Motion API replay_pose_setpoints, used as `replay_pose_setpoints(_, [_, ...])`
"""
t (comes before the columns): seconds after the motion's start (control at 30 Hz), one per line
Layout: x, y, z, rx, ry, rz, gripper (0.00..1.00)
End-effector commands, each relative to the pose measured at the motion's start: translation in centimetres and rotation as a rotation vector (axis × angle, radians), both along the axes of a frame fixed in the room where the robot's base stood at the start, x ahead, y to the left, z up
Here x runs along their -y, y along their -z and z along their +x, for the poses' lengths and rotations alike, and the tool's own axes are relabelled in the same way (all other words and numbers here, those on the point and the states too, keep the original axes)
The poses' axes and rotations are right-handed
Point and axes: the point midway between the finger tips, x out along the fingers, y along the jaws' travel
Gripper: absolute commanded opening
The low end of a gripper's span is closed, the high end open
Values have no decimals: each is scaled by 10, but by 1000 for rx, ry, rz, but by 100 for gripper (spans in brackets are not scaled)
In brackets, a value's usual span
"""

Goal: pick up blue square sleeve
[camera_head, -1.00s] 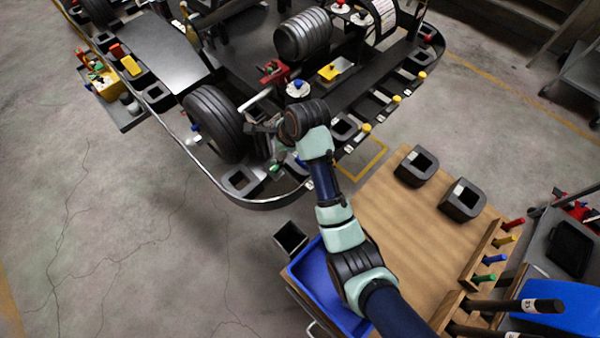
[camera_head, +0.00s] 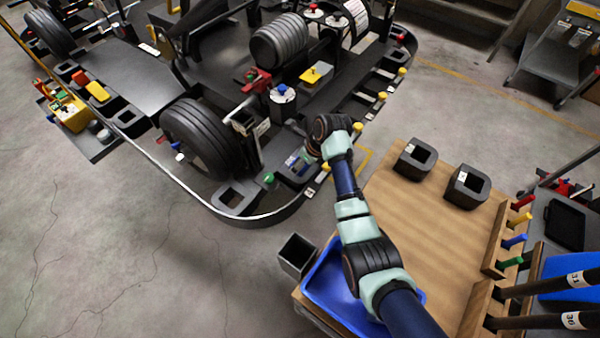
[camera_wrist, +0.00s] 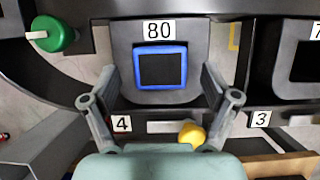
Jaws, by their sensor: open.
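The blue square sleeve (camera_wrist: 183,69) shows in the wrist view as a blue square rim around a dark opening. It sits in a dark holder (camera_wrist: 122,55) with the label 80 above it. In the head view a small part of the sleeve (camera_head: 294,160) shows at the kart stand's near edge, partly hidden by my gripper (camera_head: 308,153). In the wrist view my gripper (camera_wrist: 159,76) is open, its fingers apart on the left and right of the sleeve. Nothing is between the fingers' grip; contact with the sleeve cannot be told.
A green knob (camera_wrist: 52,34) is left of the holder and a yellow knob (camera_wrist: 191,133) lies below it. Another holder (camera_wrist: 290,60) is at the right. In the head view a black tyre (camera_head: 197,138) stands left of my gripper. A wooden table (camera_head: 430,228) and blue tray (camera_head: 325,289) are nearer.

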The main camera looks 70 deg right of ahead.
Motion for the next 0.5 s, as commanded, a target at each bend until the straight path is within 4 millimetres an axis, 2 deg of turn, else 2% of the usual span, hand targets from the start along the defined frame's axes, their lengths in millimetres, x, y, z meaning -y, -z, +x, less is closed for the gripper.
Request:
replay_pose_setpoints(0.07, [1,7,3,1,0,-1,86])
replay_pose_setpoints(0.27, [1,6,3,1,-1,-1,86])
replay_pose_setpoints(0.5, [1,6,3,1,-1,-1,48])
